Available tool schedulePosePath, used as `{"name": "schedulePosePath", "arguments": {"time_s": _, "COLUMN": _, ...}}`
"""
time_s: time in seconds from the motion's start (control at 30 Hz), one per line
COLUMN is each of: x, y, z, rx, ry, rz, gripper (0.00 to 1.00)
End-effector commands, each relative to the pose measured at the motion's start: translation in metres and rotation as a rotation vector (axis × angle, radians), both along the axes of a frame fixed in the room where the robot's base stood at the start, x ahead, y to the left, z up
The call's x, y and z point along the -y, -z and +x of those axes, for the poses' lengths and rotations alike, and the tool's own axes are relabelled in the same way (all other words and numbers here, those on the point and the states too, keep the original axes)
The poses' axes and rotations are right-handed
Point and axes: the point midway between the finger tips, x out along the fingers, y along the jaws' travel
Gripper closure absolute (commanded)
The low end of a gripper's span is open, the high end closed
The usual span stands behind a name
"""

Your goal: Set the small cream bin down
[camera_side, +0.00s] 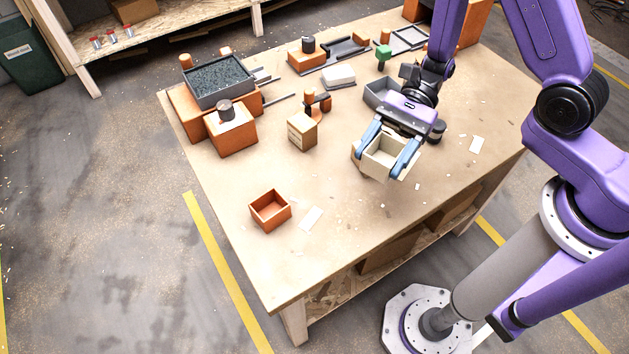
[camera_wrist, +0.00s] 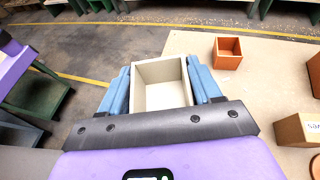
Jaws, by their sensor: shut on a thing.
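The small cream bin (camera_side: 385,158) is an open-topped box between the two blue fingers of my gripper (camera_side: 389,152). The fingers press on its opposite sides. In the side view it is over the right part of the table (camera_side: 340,228), close to the front right edge, and whether its base touches the table is unclear. In the wrist view the bin (camera_wrist: 162,90) shows its empty inside between the fingers of my gripper (camera_wrist: 163,88).
An orange open box (camera_side: 270,210) stands near the left front edge, with a paper slip (camera_side: 311,219) beside it. A cardboard box (camera_side: 302,131) stands mid-table. A grey bin (camera_side: 379,95) is behind my gripper. The front middle of the table is mostly clear.

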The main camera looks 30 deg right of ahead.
Motion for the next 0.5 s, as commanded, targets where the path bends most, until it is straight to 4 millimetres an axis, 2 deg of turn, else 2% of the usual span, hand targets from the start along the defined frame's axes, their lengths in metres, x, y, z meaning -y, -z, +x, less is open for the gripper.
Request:
{"name": "schedulePosePath", "arguments": {"time_s": 0.07, "x": 0.005, "y": -0.001, "z": -0.005, "rx": 0.001, "ry": -0.016, "rz": -0.001, "gripper": 0.66}}
{"name": "schedulePosePath", "arguments": {"time_s": 0.17, "x": 0.001, "y": 0.003, "z": 0.000, "rx": 0.002, "ry": -0.025, "rz": 0.000, "gripper": 0.66}}
{"name": "schedulePosePath", "arguments": {"time_s": 0.5, "x": -0.038, "y": 0.032, "z": 0.052, "rx": 0.002, "ry": -0.025, "rz": 0.000, "gripper": 0.66}}
